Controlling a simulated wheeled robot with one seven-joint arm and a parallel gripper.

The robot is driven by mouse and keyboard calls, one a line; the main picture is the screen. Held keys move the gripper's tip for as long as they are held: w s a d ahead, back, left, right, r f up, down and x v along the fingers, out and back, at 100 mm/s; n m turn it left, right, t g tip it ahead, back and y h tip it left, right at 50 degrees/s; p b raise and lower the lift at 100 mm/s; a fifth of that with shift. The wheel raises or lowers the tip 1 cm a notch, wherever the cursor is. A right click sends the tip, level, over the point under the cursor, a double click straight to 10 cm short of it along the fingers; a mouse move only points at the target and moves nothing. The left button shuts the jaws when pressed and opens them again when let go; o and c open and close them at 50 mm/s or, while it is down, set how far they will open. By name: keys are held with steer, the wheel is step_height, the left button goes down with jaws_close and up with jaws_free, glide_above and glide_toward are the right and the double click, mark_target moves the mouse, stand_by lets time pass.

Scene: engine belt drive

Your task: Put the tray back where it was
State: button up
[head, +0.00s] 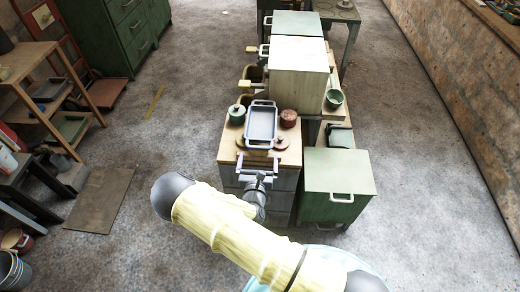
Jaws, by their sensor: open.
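The tray (262,124) is a shallow grey rectangular pan with a handle at each short end. It lies on the wooden top of a small cabinet (229,158), between a green pot and a red pot. My gripper (259,159) is open at the near end of the tray, close to its near handle. I cannot tell whether the fingers touch the handle or stand around it. My arm comes in from the bottom of the view and hides part of the cabinet front.
The green lidded pot (236,115) stands left of the tray and the red pot (288,118) right of it. Round reddish lids (282,143) lie near the tray's near end. A green box (338,178) stands at right, a pale box (297,67) behind.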

steer(key=s, duration=0.4)
steer(key=shift+w, duration=0.1)
stand_by(0.5)
